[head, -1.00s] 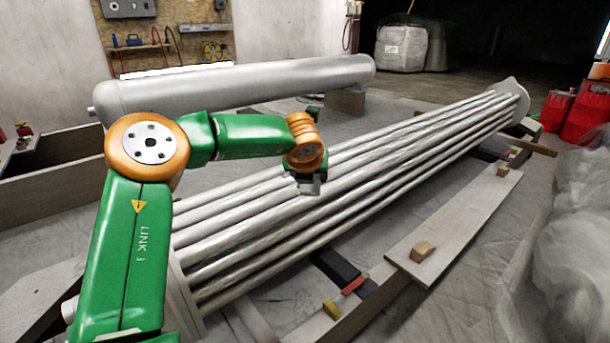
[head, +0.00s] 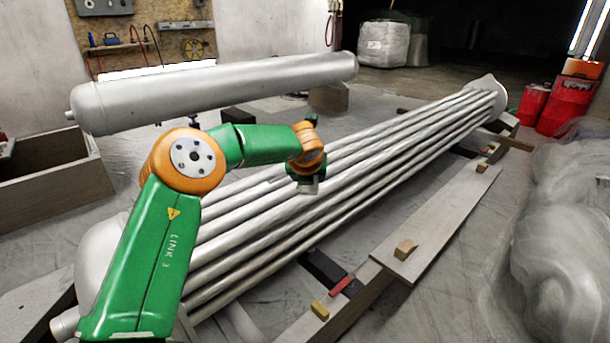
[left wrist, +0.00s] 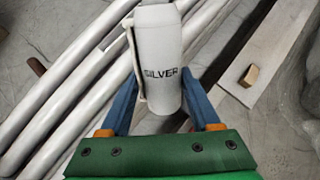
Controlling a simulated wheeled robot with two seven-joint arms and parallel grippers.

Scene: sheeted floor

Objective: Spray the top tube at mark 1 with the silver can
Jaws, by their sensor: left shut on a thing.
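The can (left wrist: 165,75), pale and lettered SILVER, stands between the two blue fingers of my left gripper (left wrist: 163,110) in the left wrist view. The gripper is shut on it. In the head view my left gripper (head: 308,186) hangs over the tube bundle, and the can is not clearly visible there. The bundle's long grey tubes run from lower left to upper right, with the top tube (head: 405,131) along the far upper side. In the left wrist view, tubes (left wrist: 75,65) pass behind and left of the can. I cannot make out mark 1. My right gripper is not in view.
A large grey cylinder (head: 220,92) lies behind the bundle. A plank (head: 440,228) with small wooden blocks (head: 405,249) lies along its right side. Plastic-wrapped material (head: 565,240) stands at the right edge, and red drums (head: 566,105) at the far right. Sheeted floor is open between plank and wrapped material.

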